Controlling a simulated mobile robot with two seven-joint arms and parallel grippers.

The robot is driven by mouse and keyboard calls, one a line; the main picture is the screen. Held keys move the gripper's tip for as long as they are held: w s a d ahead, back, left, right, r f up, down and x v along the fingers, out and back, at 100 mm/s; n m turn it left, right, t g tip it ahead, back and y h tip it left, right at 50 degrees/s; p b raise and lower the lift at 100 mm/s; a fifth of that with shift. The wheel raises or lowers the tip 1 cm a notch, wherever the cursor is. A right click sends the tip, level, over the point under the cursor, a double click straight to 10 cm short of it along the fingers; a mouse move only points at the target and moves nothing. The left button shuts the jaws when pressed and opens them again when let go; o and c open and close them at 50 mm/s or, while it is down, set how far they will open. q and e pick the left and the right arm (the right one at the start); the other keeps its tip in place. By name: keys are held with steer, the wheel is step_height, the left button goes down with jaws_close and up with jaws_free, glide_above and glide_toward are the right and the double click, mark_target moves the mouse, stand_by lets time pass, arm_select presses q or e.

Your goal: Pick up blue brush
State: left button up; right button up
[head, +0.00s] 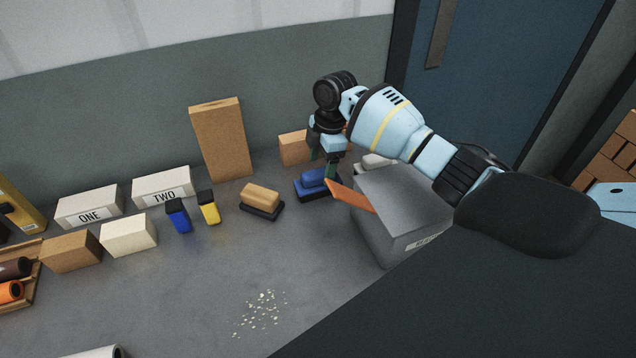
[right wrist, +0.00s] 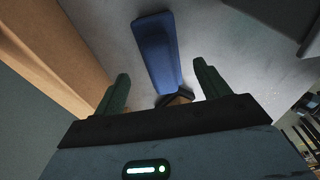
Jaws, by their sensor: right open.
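In the right wrist view my open fingers (right wrist: 162,88) stand to either side of the brush's near end. I cannot tell how high they are above it. My left gripper is not in view.
The grey bin (head: 385,230) with an orange flap (head: 350,195) stands close right of the brush. A small cardboard box (head: 294,148) is behind, and a tan-topped brush (head: 262,198) lies left.

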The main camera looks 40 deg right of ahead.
mark_target(319, 171)
steer(key=f, duration=0.2)
steer(key=a+f, duration=0.1)
steer(key=f, duration=0.1)
steer(key=shift+f, duration=0.2)
steer(key=c, duration=1.2)
